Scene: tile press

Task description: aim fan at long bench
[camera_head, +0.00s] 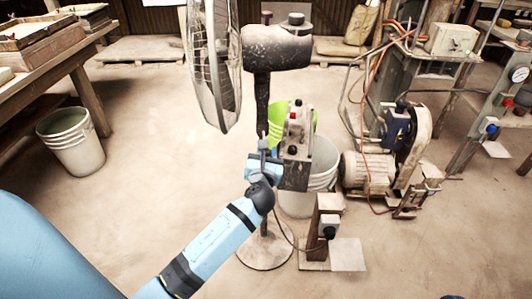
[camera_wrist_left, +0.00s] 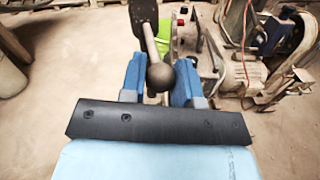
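The pedestal fan has a round caged head (camera_head: 213,65) and a dusty motor housing (camera_head: 277,48) on a dark pole. Its cage faces left in the head view, and its round base (camera_head: 265,252) rests on the floor. A long wooden bench (camera_head: 50,62) stands at the upper left. My left gripper (camera_head: 262,160) is at the pole, below the motor housing. In the left wrist view, a grey rod with a ball knob (camera_wrist_left: 160,77) lies between its blue fingers. I cannot tell whether they press on the knob. My right gripper is not in view.
A control box (camera_head: 296,145) with buttons stands right beside my left gripper, in front of pale and green (camera_head: 300,115) buckets. Another bucket (camera_head: 71,140) stands by the bench. A motor-driven machine (camera_head: 385,155) stands to the right. The floor between bench and fan is clear.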

